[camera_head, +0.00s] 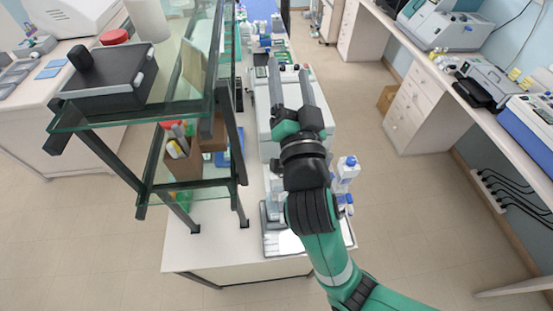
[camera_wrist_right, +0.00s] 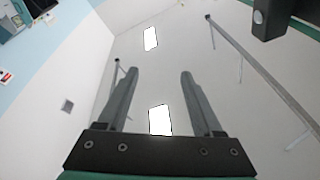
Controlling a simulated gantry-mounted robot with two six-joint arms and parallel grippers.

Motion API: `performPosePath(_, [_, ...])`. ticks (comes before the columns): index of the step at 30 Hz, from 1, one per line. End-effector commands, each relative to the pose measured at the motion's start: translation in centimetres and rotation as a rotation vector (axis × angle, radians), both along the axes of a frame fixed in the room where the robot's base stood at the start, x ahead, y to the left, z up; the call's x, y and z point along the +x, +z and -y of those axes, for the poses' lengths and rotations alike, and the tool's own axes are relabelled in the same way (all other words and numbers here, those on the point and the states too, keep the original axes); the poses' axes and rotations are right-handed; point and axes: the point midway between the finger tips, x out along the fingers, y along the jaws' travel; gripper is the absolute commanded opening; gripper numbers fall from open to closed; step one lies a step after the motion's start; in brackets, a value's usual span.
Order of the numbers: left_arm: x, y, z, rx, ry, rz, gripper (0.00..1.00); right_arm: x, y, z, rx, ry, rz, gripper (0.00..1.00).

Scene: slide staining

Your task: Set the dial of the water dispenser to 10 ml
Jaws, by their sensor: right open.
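My right gripper (camera_head: 290,77) is open and empty above the middle bench, its two fingers pointing away from me. In the right wrist view the fingers (camera_wrist_right: 158,74) stand apart against the ceiling and walls, with nothing between them. I cannot make out the water dispenser's dial in either view. A pale machine (camera_head: 263,118) stands on the bench partly behind my right gripper and arm; I cannot tell whether it is the dispenser. My left gripper is not in view.
A white bottle with a blue cap (camera_head: 347,165) stands just right of my right arm. A glass-shelved rack (camera_head: 143,195) with dark posts borders the bench on the left. Side benches (camera_head: 440,85) carry instruments. The bench's front left corner (camera_head: 205,255) is bare.

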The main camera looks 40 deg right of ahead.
Motion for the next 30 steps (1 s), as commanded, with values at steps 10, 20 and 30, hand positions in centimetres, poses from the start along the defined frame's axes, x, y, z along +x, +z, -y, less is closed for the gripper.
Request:
performPosePath(10, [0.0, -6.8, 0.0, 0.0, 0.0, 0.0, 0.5, -4.4, -31.1, -4.3, -0.302, -0.076, -0.506, 0.68])
performPosePath(20, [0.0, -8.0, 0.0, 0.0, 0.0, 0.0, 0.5, -3.5, -31.8, -4.2, -0.304, -0.064, -0.51, 0.68])
performPosePath(30, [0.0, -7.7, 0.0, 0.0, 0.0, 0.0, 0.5, 2.7, -31.1, -0.3, -0.305, -0.065, -0.511, 0.68])
